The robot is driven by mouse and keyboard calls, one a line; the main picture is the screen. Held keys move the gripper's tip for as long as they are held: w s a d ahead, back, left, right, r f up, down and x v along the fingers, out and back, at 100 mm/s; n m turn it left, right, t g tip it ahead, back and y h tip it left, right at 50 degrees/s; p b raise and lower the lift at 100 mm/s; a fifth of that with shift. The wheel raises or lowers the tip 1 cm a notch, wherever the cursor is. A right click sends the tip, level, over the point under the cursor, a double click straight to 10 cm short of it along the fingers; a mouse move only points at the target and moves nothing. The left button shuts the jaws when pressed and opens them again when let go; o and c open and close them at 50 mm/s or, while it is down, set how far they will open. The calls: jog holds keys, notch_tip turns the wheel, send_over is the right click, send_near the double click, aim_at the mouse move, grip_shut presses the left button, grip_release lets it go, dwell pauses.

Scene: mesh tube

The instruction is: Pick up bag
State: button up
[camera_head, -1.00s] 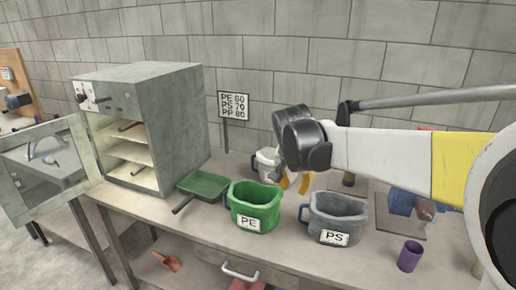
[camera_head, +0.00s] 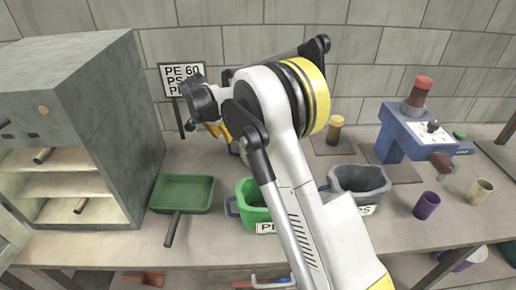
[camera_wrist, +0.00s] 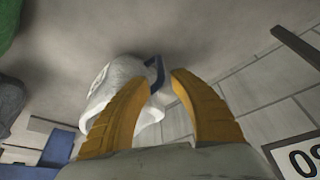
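No thing plainly looks like a bag. A white open container (camera_wrist: 108,92) with a dark blue handle (camera_wrist: 154,74) shows in the wrist view, tilted in that picture. My gripper (camera_wrist: 158,80) has two yellow fingers, spread apart, with the handle showing between their tips. I cannot tell whether the fingers touch it. In the head view my gripper (camera_head: 221,131) points down behind the green container, and my arm hides most of the white container. The green PE container (camera_head: 250,196) and grey PS container (camera_head: 358,182) stand on the table.
A metal oven (camera_head: 110,110) stands at left, with a green tray (camera_head: 182,192) beside it. A sign (camera_head: 181,78) stands behind my gripper. At right are a blue machine (camera_head: 405,135), a purple cup (camera_head: 427,205) and a beige cup (camera_head: 478,190). The wall is close behind.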

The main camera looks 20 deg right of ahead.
aim_at(230, 154)
jog(key=x, duration=0.3)
jog(key=shift+a+b, duration=0.1)
jog(key=shift+b, duration=0.2)
jog(key=b+x, duration=0.2)
jog(key=x, duration=0.3)
jog(key=shift+w+r, duration=0.1)
jog(key=shift+r, duration=0.1)
grip_shut()
